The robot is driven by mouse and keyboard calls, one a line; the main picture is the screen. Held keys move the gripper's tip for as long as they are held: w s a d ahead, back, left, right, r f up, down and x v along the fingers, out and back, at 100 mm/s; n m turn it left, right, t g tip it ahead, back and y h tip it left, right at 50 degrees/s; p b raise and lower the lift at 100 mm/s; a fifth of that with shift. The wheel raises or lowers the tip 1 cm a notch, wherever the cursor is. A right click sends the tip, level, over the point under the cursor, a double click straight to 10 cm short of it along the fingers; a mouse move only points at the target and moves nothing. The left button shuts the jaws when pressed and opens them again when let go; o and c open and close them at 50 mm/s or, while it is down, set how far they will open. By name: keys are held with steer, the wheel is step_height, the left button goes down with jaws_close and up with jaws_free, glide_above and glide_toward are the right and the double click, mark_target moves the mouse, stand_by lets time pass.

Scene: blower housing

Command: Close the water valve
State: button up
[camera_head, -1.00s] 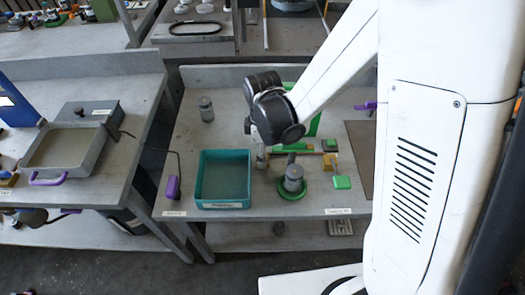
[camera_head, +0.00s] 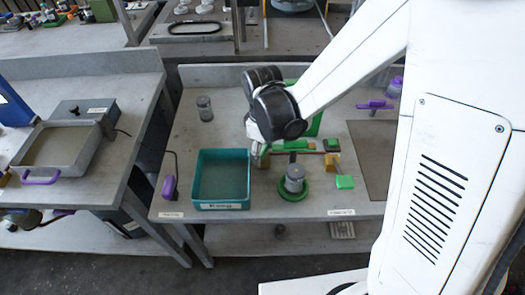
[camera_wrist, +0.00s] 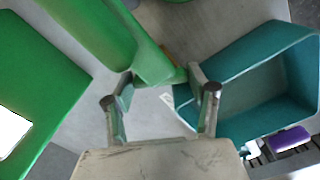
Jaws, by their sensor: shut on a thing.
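A green lever-like handle (camera_wrist: 150,62), which I take to be the water valve's, runs in from the top of the wrist view and tapers to an end between my fingers. My gripper (camera_wrist: 162,78) is shut on this end, with one finger on each side. In the head view my gripper (camera_head: 257,158) is low over the bench, just right of a teal bin. A green and brown bar (camera_head: 298,147) lies to its right. The valve body is not clearly seen; the wrist hides part of this area.
The teal bin (camera_head: 222,204) is close beside my gripper and also shows in the wrist view (camera_wrist: 262,85). A grey cylinder (camera_head: 294,180) stands in a green ring at the front. The bench's back left is fairly clear.

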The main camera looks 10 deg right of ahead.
mark_target(262, 151)
steer(key=o, duration=1.2)
steer(key=shift+c, duration=0.2)
steer(key=shift+r, duration=4.05)
steer(key=shift+w, duration=0.1)
steer(key=c, duration=0.3)
steer(key=w+a, duration=0.2)
steer(key=w+a+r+g+h, duration=0.1)
steer(key=w+a, duration=0.1)
steer(key=w+a+r+h, duration=0.1)
steer(key=w+a, duration=0.1)
steer(key=shift+w+a+g, duration=0.15)
steer(key=shift+a+g, duration=0.05)
steer(key=shift+g, duration=0.1)
jaws_close()
steer(key=b+x, duration=0.1)
steer(key=x, duration=0.8)
steer(key=shift+d+f, duration=0.15)
steer(key=shift+f, duration=0.2)
steer(key=shift+s+d, duration=0.6)
steer(key=shift+d, duration=0.25)
steer(key=shift+s+d, duration=0.6)
steer(key=shift+d, duration=0.25)
